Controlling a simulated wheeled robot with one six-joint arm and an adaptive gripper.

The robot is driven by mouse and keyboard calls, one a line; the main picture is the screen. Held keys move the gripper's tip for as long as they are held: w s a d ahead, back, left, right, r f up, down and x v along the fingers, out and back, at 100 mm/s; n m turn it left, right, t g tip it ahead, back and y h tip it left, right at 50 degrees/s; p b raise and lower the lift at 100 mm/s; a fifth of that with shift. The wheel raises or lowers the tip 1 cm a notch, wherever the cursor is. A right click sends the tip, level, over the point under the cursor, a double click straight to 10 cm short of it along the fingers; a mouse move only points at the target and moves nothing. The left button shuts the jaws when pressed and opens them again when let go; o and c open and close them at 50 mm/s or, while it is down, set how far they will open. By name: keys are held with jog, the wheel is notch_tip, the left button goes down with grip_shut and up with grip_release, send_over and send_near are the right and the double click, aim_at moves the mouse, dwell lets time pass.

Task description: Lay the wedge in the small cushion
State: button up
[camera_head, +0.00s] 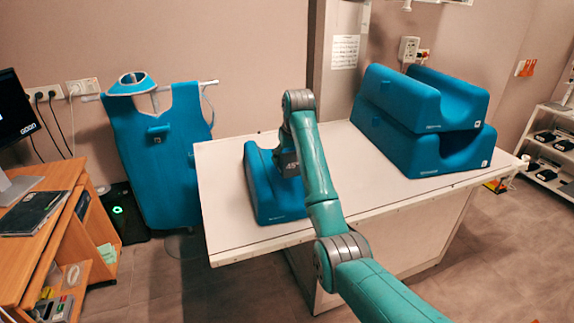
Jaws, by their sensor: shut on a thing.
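The small cushion (262,198) is a blue foam block with a hollowed top, on the left part of the white table. My gripper (288,168) is over the small cushion's hollow, pointing down, with my arm covering the cushion's right side. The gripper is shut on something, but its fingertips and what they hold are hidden. I cannot make out the wedge as a separate shape, so I cannot tell whether it touches the cushion.
Two larger blue hollowed cushions (425,158) are stacked on the right of the white table (228,240). The table is bare between them and my arm. A blue apron (160,165) hangs on the wall at left. A wooden desk (48,235) stands at far left.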

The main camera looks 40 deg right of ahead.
jog(key=shift+f, duration=1.45)
jog(key=shift+f, duration=0.6)
jog(key=o, duration=1.3)
